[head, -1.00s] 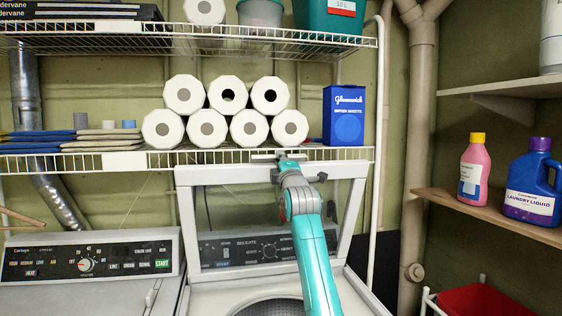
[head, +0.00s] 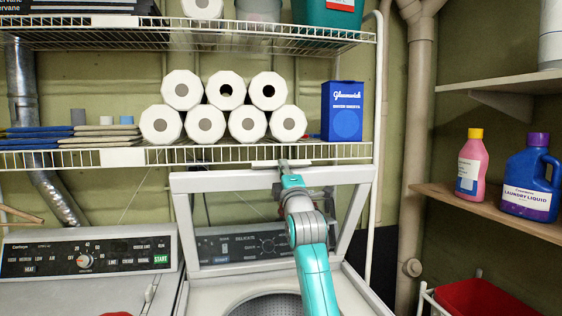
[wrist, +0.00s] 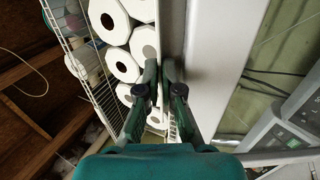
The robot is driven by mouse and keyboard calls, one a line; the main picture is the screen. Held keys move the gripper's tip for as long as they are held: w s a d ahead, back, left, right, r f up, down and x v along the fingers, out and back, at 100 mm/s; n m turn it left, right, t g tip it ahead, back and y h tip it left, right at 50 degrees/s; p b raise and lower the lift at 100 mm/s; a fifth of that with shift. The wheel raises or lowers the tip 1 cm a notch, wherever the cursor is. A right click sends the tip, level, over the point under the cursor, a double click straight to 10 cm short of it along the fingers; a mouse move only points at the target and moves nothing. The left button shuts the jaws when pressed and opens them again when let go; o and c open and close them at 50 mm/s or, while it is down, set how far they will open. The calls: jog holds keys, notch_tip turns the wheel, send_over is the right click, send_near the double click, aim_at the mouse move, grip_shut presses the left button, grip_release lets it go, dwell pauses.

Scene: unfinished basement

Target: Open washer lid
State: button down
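The washer lid (head: 182,208) stands raised in the head view, a pale frame around a clear window. Its hinge side is at the back of the washer (head: 215,292), and the tub opening shows below. My gripper (head: 282,163) is at the lid's top edge, right of its middle. In the wrist view the fingers of my gripper (wrist: 161,75) are close together, with the lid's pale rim (wrist: 212,45) just right of them. Nothing shows clearly held between them. Whether they touch the rim is hard to tell.
A wire shelf (head: 215,155) with paper rolls (head: 205,124) and a blue box (head: 343,112) is just behind and above the lid. A second machine (head: 85,262) stands at left. A wooden shelf (head: 490,212) with a pink bottle (head: 471,165) and a blue jug (head: 530,180) is at right.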

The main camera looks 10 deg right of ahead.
jog(key=shift+s+f, duration=0.4)
jog(key=shift+s, duration=0.1)
jog(key=c, duration=1.6)
grip_release()
jog(key=shift+c, duration=0.2)
jog(key=v, duration=1.2)
jog(key=shift+w+f, duration=0.1)
jog(key=shift+f, duration=0.05)
